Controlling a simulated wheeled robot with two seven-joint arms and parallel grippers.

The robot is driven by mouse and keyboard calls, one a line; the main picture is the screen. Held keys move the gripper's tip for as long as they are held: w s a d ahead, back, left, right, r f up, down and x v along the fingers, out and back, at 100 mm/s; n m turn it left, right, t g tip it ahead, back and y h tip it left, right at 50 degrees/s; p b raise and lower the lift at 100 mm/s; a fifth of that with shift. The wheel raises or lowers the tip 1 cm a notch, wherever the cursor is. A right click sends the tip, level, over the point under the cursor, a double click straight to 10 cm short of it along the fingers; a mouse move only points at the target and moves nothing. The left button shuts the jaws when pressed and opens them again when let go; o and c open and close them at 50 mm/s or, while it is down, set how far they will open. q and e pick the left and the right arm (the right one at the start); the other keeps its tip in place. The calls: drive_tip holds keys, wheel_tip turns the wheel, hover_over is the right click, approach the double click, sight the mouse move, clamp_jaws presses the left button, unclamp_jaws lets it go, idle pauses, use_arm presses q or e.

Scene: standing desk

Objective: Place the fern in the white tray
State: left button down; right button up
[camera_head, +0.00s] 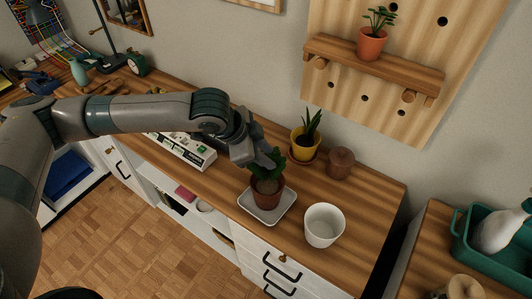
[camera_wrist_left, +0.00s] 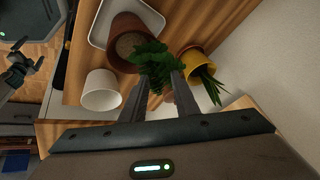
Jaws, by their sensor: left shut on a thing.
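The fern (camera_head: 268,183) is a leafy green plant in a terracotta pot, and it stands upright within the outline of the square white tray (camera_head: 254,214). I cannot tell whether the pot's base touches the tray. My left gripper (camera_head: 266,160) is shut on the fern at its foliage, above the pot. In the left wrist view the fern's leaves (camera_wrist_left: 152,62) lie between the two fingers, and the white tray (camera_wrist_left: 98,28) shows beside the pot. What looks like my right gripper (camera_wrist_left: 24,66) is small at the left of the wrist view, and its jaws are unclear.
A white pot (camera_head: 324,226) stands right of the tray, near the desk's front edge. Behind are a yellow pot with a spiky plant (camera_head: 305,143) and a brown lidded jar (camera_head: 340,163). A shelf with a small potted plant (camera_head: 371,42) hangs above. Desk space at right is clear.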

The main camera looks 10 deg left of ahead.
use_arm(q)
drive_tip(key=c, duration=1.4)
unclamp_jaws()
drive_tip(key=shift+o, duration=0.2)
use_arm(e)
drive_tip(key=shift+a, duration=0.15)
drive_tip(key=shift+a, duration=0.2)
use_arm(q)
drive_tip(key=b+v, duration=0.2)
drive_tip(key=v, duration=1)
use_arm(e)
drive_tip(key=shift+d+f, duration=0.25)
drive_tip(key=shift+f, duration=0.75)
